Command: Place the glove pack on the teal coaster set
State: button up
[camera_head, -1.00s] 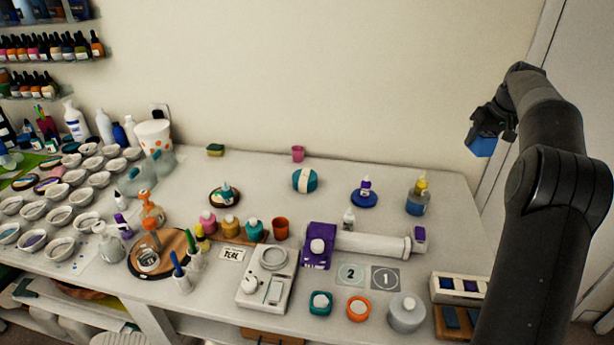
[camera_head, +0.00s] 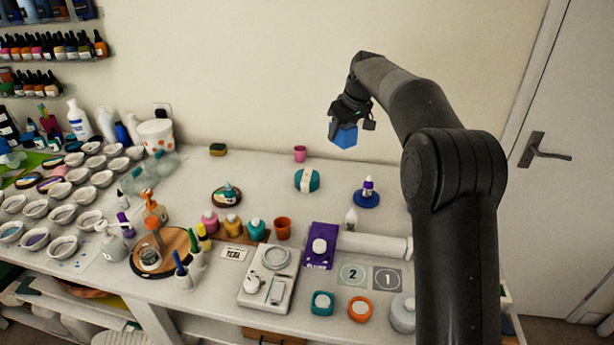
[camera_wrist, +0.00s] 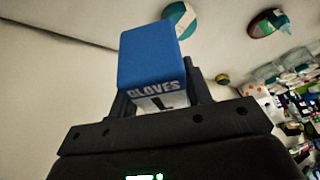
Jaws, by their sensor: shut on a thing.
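The glove pack (camera_head: 343,137) is a blue box held up in the air in front of the wall. In the wrist view the pack (camera_wrist: 152,58) shows the word GLOVES and a white lower part. My gripper (camera_head: 352,118) is shut on it. The teal coaster set (camera_head: 315,181), a round teal stack with a white band, lies on the table below the pack. It also shows in the wrist view (camera_wrist: 188,27), partly hidden behind the pack.
A pink cup (camera_head: 300,153) stands behind the coaster set. A purple-capped bottle on a blue disc (camera_head: 366,201) is to its right, and a teal bottle on a dark round coaster (camera_head: 218,199) to its left.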

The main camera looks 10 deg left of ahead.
notch_tip(320, 180, down, 5)
jog(key=shift+d+r, duration=0.1)
jog(key=shift+r, duration=0.05)
send_over(301, 177)
jog(key=s+d, duration=0.1)
jog(key=f, duration=0.7)
jog(key=shift+s+d, duration=0.1)
jog(key=shift+d, duration=0.1)
jog(key=shift+f, duration=2.05)
jog(key=shift+f, duration=0.2)
jog(key=o, duration=1)
jog(key=shift+r, duration=0.1)
